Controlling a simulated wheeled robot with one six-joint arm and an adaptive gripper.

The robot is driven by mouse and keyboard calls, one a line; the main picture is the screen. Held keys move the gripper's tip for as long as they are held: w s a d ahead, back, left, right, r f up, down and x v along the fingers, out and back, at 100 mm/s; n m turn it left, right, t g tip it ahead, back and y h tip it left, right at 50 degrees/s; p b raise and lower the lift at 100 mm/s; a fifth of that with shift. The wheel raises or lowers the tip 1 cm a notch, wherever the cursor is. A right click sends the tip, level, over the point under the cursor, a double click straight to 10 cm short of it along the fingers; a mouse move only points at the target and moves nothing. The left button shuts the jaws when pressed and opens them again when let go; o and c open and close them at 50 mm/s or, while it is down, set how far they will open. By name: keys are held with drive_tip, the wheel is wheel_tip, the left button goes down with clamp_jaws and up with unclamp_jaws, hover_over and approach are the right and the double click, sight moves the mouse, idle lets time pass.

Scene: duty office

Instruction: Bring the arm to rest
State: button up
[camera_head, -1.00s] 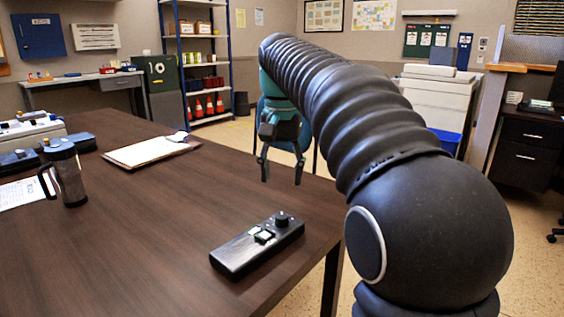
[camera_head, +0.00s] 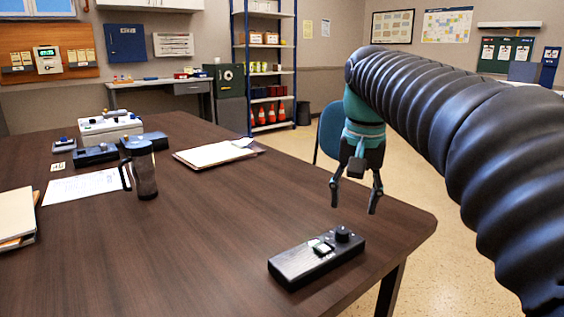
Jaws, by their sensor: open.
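My gripper (camera_head: 355,195) hangs from the end of my ribbed black arm with its fingers pointing down. It is open and nothing is between its fingers. It appears above the right part of the dark wooden table (camera_head: 215,235), behind the black control box (camera_head: 316,259) in the picture. The control box has a knob and light buttons and lies near the table's front right edge. I see no contact between the gripper and the box or the table.
A clipboard (camera_head: 210,155) lies towards the table's far edge. A dark travel mug (camera_head: 141,170) stands at the left, near papers (camera_head: 85,187) and a light-coloured device (camera_head: 108,127). A blue chair (camera_head: 330,128) stands behind the table. The table's middle is clear.

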drive_tip(key=s+f+n+t, duration=0.4)
drive_tip(key=s+f, duration=1.3)
drive_tip(key=shift+s+d+f, duration=0.15)
drive_tip(key=shift+s+f, duration=0.15)
drive_tip(key=shift+f, duration=0.1)
